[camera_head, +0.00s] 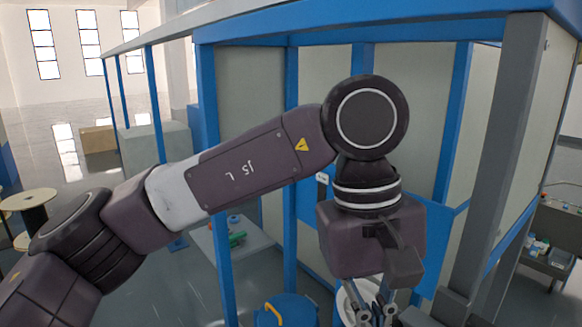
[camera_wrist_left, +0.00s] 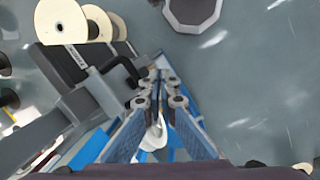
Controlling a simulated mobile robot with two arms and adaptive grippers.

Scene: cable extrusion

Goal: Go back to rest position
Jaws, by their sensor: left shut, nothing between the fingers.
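My left arm crosses the head view from the lower left and bends down at the wrist in front of a blue-framed enclosure. My left gripper (camera_head: 377,314) hangs at the bottom edge of that view, its tips partly cut off. In the left wrist view, the left gripper (camera_wrist_left: 160,78) has its fingers together, with nothing between them. My right gripper is in neither view.
The blue-framed enclosure (camera_head: 207,100) stands close behind my arm. A blue container (camera_head: 287,312) with a yellow handle is below. Cable spools (camera_head: 30,200) stand at the left. A shelf with small items (camera_head: 548,255) is at the right. Open floor lies at left.

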